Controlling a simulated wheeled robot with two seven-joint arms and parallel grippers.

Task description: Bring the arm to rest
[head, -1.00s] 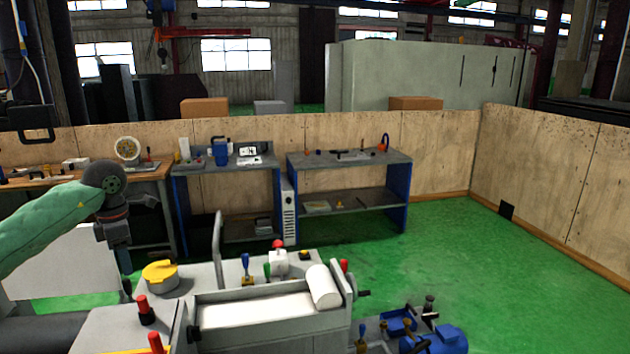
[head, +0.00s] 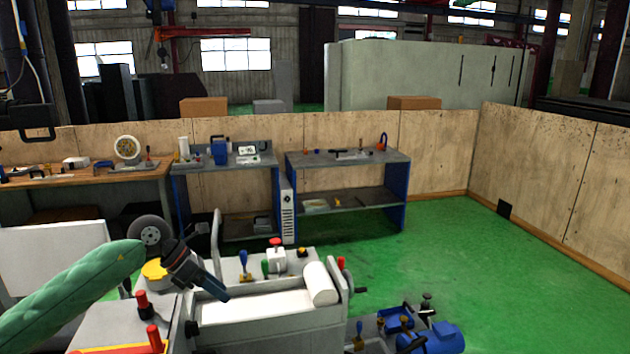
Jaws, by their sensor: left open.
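My left arm comes in from the left in a green padded sleeve. Its dark gripper (head: 223,294) points down and to the right over the grey grinder (head: 270,325), in front of its pale top. The jaws are open and I see nothing between them. From this view I cannot tell whether the fingertips touch the machine. The gripper and wrist partly hide a yellow round cap (head: 154,272) on the machine. My right gripper is not in view.
Red-topped knobs (head: 142,303) and a blue lever (head: 243,264) stand up from the machine near the gripper. A blue motor (head: 440,340) sits at the lower right. Workbenches (head: 350,158) line the wooden wall. Green floor (head: 480,260) is clear on the right.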

